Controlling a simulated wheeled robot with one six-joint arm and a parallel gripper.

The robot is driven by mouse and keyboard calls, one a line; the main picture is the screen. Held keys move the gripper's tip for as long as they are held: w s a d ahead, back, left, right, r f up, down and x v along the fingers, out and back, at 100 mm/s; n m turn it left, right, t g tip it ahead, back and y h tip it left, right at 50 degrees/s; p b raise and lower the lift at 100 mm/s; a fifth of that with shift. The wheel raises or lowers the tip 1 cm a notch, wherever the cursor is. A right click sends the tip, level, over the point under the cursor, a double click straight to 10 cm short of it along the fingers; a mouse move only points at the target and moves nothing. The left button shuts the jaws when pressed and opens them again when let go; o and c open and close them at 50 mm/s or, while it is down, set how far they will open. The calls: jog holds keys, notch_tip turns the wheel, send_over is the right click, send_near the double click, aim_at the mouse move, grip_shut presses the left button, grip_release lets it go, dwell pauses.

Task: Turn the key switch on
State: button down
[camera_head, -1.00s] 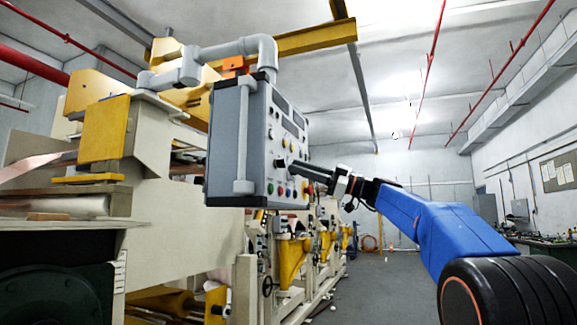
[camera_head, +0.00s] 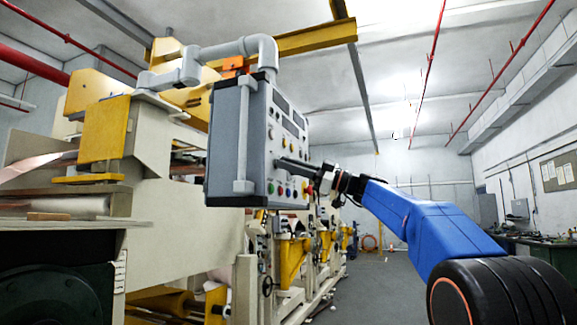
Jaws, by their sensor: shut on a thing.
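The control panel (camera_head: 262,115) is a grey box hung from a grey pipe arm, seen at an angle. Its face carries displays, several knobs and coloured buttons. The key switch is on this face, at the tips of my gripper (camera_head: 284,163); the fingers cover it and it cannot be made out. My gripper reaches in from the right, its dark fingers against the middle of the panel face. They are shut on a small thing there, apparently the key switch. My blue arm runs from the lower right.
A grey vertical handle (camera_head: 243,130) is on the panel's side. A large beige and yellow machine (camera_head: 185,240) stands at left. The floor (camera_head: 385,290) right of the machines is open.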

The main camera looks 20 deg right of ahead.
jog(key=shift+m, duration=0.3)
jog(key=m+t+h, duration=0.1)
jog(key=m+t, duration=0.1)
jog(key=m, duration=0.3)
jog(key=m+t+h, duration=0.2)
jog(key=m, duration=0.3)
jog(key=m+t+h, duration=0.2)
jog(key=m+t, duration=0.1)
jog(key=m, duration=0.3)
jog(key=shift+s, duration=0.2)
jog(key=shift+m, duration=0.5)
jog(key=c, duration=2)
grip_release()
jog(key=shift+a, duration=0.1)
jog(key=v, duration=1.7)
jog(key=shift+s+f, duration=0.15)
jog(key=shift+s, duration=0.05)
